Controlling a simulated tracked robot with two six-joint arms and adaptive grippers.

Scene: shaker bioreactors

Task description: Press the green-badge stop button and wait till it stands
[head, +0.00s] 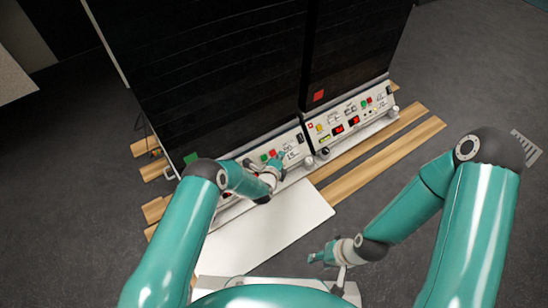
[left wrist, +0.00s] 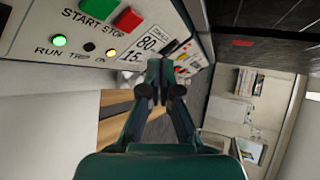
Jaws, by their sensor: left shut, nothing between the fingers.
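The dark cabinet with the green badge (head: 192,158) is the left one in the head view. Its panel has a green START button (left wrist: 85,4) and a red STOP button (left wrist: 127,19). The RUN lamp (left wrist: 59,40) glows green, the TRIP lamp (left wrist: 89,46) is dark, and the ON lamp (left wrist: 110,54) is faintly orange. My left gripper (left wrist: 160,70) is shut and empty at this panel, its tips below and right of STOP in the wrist view; I cannot see contact with the button. It also shows in the head view (head: 280,162). My right gripper (head: 320,258) is far from the panel, jaws unclear.
The right cabinet carries a red badge (head: 318,96) and its own panel with red displays (head: 345,125). Wooden slats (head: 375,160) lie under the cabinets. A white plate (head: 275,225) extends in front of the left one. Grey floor is open around.

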